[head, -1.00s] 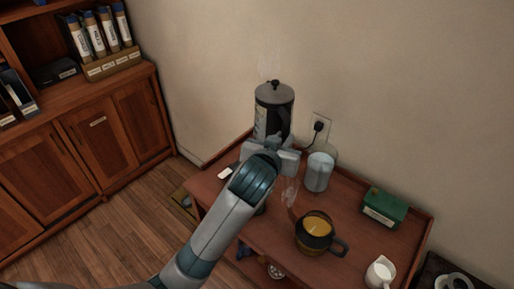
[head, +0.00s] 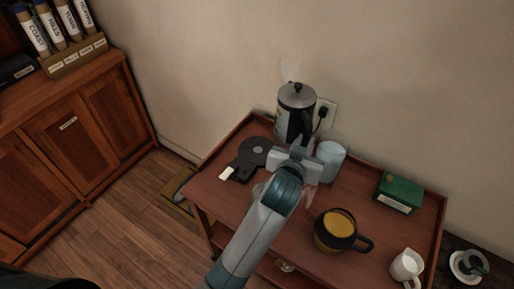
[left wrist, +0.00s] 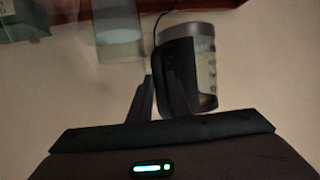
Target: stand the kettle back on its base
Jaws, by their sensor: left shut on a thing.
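The kettle (head: 291,117) is a dark cylinder with a grey lid and black handle, upright near the back wall. My left gripper (head: 302,147) is shut on its handle, which also shows between the fingers (left wrist: 161,85) in the left wrist view, beside the kettle body (left wrist: 204,68). The flat black round base (head: 256,149) lies on the wooden cart to the left of the kettle. The kettle's underside is hidden by my gripper, so I cannot tell whether it touches the cart. My right gripper is not in view.
A pale glass (head: 330,162) stands close right of my gripper. A mug of orange drink (head: 337,229), green box (head: 398,192) and white jug (head: 405,266) are farther right. A black plug (head: 322,113) sits in the wall socket. The cart (head: 300,205) has raised edges.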

